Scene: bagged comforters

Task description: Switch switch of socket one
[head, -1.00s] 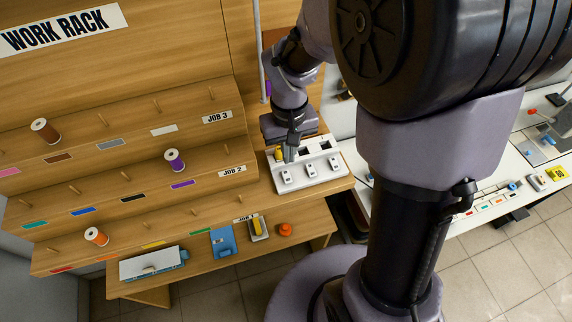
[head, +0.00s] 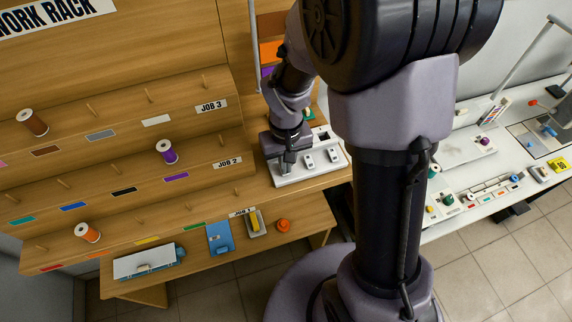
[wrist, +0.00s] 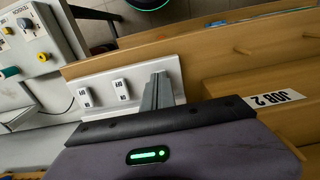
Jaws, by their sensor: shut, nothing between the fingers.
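The white socket strip (head: 318,172) lies on the wooden bench at the rack's right end. The middle switch (head: 308,160) and the right switch (head: 332,155) show on its front part. They also show in the wrist view, at the middle (wrist: 121,90) and the left (wrist: 85,97). My gripper (head: 287,167) is shut and empty, pointing down at the strip's left end, where the left switch is hidden behind it. In the wrist view the closed fingers (wrist: 158,92) stand over the strip (wrist: 100,75). I cannot tell whether they touch the switch, nor its position.
The stepped rack with pegs and spools, one purple (head: 167,152), stands left of my gripper. A blue holder (head: 220,238) and an orange knob (head: 283,225) are on the lower shelf. A white bench (head: 470,190) with small parts stands at the right.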

